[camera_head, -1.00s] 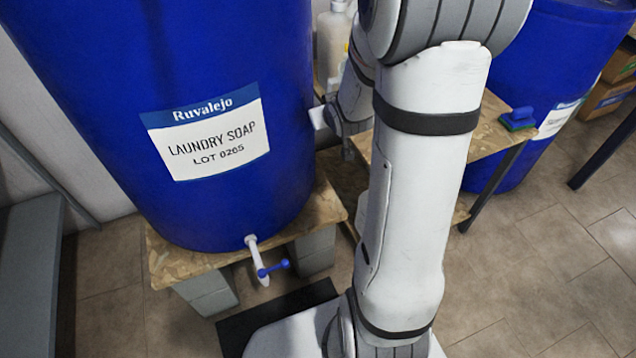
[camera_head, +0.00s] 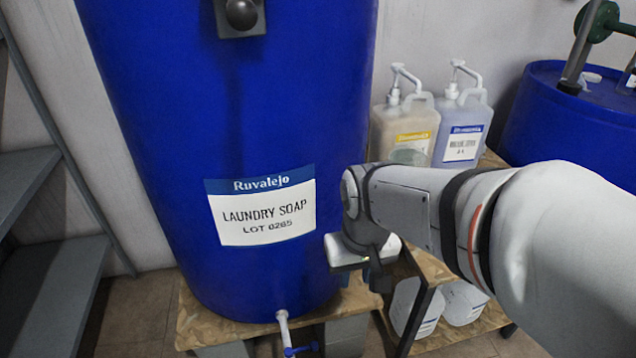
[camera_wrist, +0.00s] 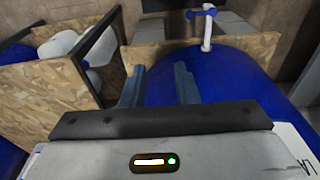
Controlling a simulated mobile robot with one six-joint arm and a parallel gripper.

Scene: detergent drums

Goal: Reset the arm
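My arm reaches in from the right in the head view. My gripper (camera_head: 376,278) hangs low beside the right side of the large blue drum (camera_head: 255,100), labelled "Laundry Soap Lot 0265". In the wrist view the two fingers of my gripper (camera_wrist: 158,84) stand apart with nothing held between them. The blue drum (camera_wrist: 235,75) fills the right of that view, with its white spigot and blue handle (camera_wrist: 205,28) near the top. The spigot (camera_head: 284,330) is partly cut off at the bottom of the head view.
Two pump jugs, one beige (camera_head: 404,130) and one grey-blue (camera_head: 461,128), stand on the shelf behind my arm. Another blue drum (camera_head: 560,120) is at right. Grey steps (camera_head: 50,290) stand at left.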

